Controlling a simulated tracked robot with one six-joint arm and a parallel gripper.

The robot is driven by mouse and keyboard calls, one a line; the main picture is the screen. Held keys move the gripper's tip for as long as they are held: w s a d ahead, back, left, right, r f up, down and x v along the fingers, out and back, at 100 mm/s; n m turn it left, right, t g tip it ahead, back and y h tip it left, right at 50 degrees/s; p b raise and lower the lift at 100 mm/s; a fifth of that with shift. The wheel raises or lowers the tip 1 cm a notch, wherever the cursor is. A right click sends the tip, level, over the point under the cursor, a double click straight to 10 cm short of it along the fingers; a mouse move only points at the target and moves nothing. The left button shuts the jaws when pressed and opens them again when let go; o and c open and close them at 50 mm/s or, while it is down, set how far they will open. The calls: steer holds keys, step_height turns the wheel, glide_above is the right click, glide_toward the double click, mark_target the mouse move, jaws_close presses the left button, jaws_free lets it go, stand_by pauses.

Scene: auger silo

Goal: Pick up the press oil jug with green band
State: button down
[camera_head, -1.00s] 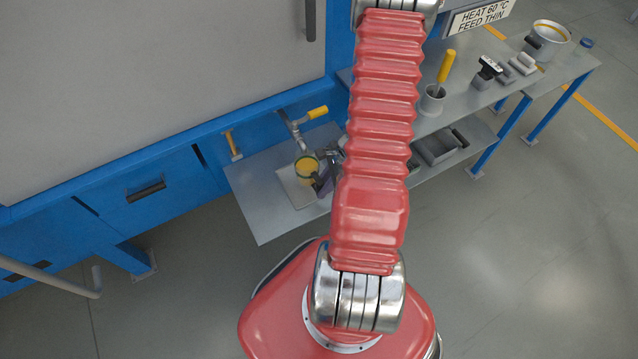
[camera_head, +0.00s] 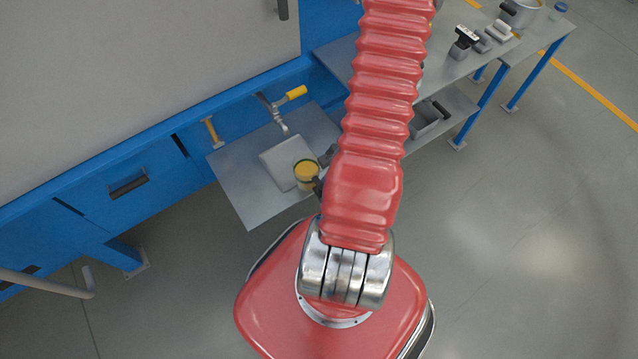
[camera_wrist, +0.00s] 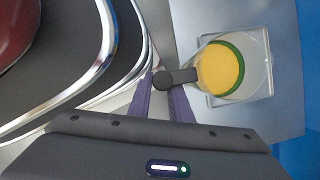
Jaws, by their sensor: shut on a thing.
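The press oil jug (camera_head: 306,173) is a small clear container with yellow oil and a green band, seen from above over the grey side shelf. It also shows in the wrist view (camera_wrist: 219,68), with a dark handle on its left side. My gripper (camera_wrist: 176,82) is shut on the jug's handle between its two purple fingers. In the head view my gripper is mostly hidden behind my red arm. I cannot tell whether the jug is clear of the surface.
A pale square plate (camera_head: 281,160) lies on the grey shelf (camera_head: 238,185) under a spout with a yellow-handled valve (camera_head: 290,96). The blue machine wall (camera_head: 180,140) borders the shelf. A bench (camera_head: 470,75) with a pot (camera_head: 520,12) stands at the upper right. Open floor lies at right.

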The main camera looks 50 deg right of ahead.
steer(key=s+a, duration=0.1)
steer(key=s, duration=0.5)
steer(key=shift+a, duration=0.35)
steer(key=shift+s, duration=0.1)
stand_by(0.8)
